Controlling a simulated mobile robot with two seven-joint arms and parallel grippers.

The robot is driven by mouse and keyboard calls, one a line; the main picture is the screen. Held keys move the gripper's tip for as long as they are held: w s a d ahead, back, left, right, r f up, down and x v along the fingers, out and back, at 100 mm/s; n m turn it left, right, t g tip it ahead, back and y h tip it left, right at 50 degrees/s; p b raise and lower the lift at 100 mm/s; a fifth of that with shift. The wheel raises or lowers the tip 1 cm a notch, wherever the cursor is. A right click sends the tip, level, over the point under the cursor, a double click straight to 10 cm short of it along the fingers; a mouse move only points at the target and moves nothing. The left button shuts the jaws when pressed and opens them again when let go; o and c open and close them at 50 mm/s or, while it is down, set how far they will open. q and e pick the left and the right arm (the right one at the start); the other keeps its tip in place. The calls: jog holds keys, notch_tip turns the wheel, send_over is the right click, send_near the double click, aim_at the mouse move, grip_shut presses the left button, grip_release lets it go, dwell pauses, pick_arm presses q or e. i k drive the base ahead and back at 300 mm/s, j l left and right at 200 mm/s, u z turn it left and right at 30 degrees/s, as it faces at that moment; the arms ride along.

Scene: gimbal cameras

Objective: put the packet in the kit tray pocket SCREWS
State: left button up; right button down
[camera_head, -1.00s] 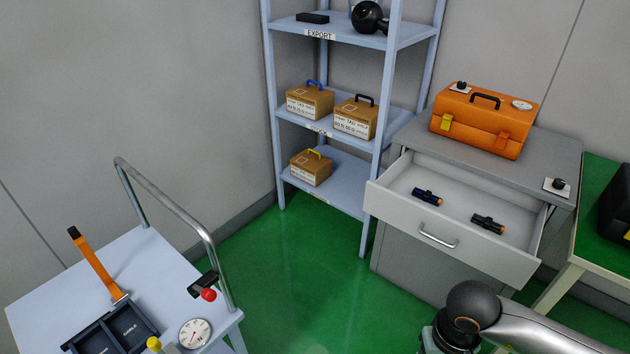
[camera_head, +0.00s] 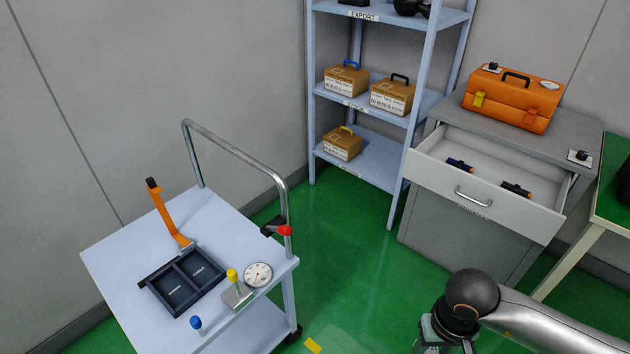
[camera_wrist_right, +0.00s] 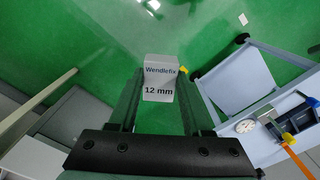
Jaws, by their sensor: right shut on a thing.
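The packet (camera_wrist_right: 159,88) is a small pale grey block printed "Wendlefix 12 mm". It shows in the right wrist view between the fingers of my right gripper (camera_wrist_right: 158,100), which is shut on it. The kit tray (camera_head: 147,287) is dark, with pockets side by side, and lies on the trolley in the head view; its small pocket labels are too small to read surely. It also shows partly at the right of the right wrist view (camera_wrist_right: 291,120). My right arm enters the head view at lower right, its fingers below the frame. My left gripper is not in view.
On the trolley (camera_head: 120,250) an orange strap-like upright (camera_head: 167,215), a dial gauge (camera_head: 258,274), a yellow-knobbed block (camera_head: 236,292) and a blue knob (camera_head: 196,325) surround the tray. A metal handrail (camera_head: 240,152) rises behind. An open drawer (camera_head: 470,195) juts out at right.

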aim_at(175, 290)
jog(key=k+j, duration=0.15)
jog(key=j, duration=0.2)
jog(key=k+j+u, duration=0.1)
jog(key=j, duration=1.05)
jog(key=i+j+u, duration=0.1)
jog(key=j, duration=0.25)
jog(key=i+j, duration=0.15)
jog(key=j, duration=0.25)
jog(key=i+j+u, duration=0.1)
jog(key=i+j, duration=0.35)
jog(key=i, duration=0.1)
